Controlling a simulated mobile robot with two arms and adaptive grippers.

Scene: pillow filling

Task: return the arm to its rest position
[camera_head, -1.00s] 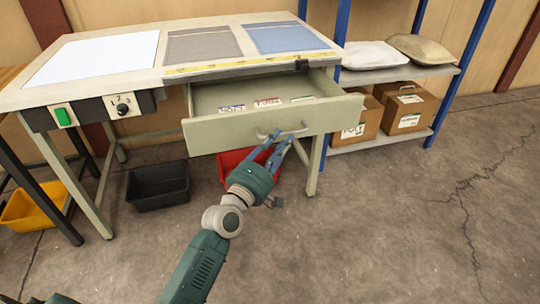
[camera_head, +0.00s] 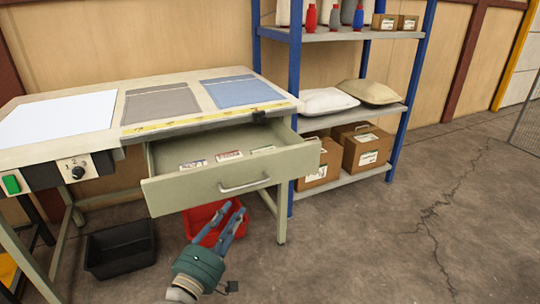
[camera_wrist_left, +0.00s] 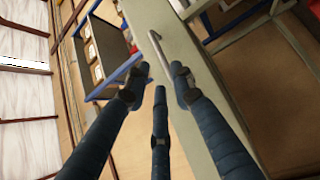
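My left gripper (camera_head: 233,209) is in the lower middle of the head view, in front of and below the open drawer (camera_head: 165,196). Its blue fingers are spread and hold nothing. The drawer's metal handle (camera_head: 244,186) is clear of the fingers. In the left wrist view the fingers (camera_wrist_left: 160,76) stand apart, with the handle (camera_wrist_left: 154,52) beyond their tips and a gap between. The drawer is pulled out of the workbench (camera_head: 60,153) and holds several labelled cards. My right gripper is in neither view.
A red bin (camera_head: 203,219) lies behind the gripper and a black bin (camera_head: 120,248) stands left of it. A blue-framed shelf (camera_head: 294,75) with pillows, boxes and bottles stands to the right. The concrete floor (camera_head: 370,235) at right is clear.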

